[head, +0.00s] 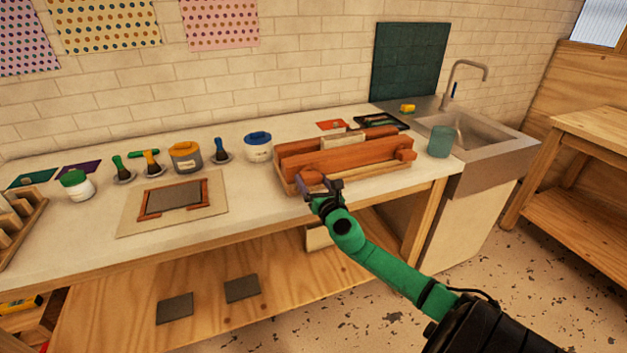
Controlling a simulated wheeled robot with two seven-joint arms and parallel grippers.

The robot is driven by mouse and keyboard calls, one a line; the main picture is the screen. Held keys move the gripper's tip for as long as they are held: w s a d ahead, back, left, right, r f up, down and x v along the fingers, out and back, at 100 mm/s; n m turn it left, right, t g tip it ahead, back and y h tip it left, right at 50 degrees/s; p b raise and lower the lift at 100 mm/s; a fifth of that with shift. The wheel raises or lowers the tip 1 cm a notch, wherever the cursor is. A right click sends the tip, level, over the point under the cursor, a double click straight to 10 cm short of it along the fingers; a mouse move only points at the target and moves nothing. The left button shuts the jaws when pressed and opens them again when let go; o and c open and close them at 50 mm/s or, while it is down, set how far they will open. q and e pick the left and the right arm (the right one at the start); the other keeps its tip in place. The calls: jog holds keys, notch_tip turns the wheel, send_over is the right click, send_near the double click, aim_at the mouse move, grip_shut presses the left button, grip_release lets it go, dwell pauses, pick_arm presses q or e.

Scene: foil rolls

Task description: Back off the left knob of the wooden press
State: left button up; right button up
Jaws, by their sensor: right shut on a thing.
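The wooden press (345,157) is a reddish-brown block set on the counter near the sink. Its left knob (309,175) sticks out at the front left, and its right knob (405,154) is at the front right. My right gripper (318,187), on a green arm from the lower right, is at the left knob and shut on it. The fingers partly hide the knob. My left gripper is not in view.
A teal cup (440,141) stands right of the press, beside the sink (480,138). A blue-lidded jar (258,147) stands to its left. A framed board (173,203) lies further left. Some counter is bare between the board and press.

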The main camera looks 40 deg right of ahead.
jog(key=shift+r+n, duration=0.35)
jog(key=shift+n, duration=0.05)
jog(key=o, duration=1)
jog(key=shift+o, duration=0.8)
jog(key=shift+w+f, duration=0.1)
jog(key=shift+w, duration=0.1)
jog(key=shift+w+f, duration=0.15)
jog(key=shift+f, duration=0.1)
jog(key=shift+s+a, duration=0.2)
jog(key=shift+s, duration=0.35)
jog(key=b+v, duration=0.1)
jog(key=v, duration=1.2)
jog(key=shift+s+a, duration=0.15)
jog(key=shift+s, duration=0.05)
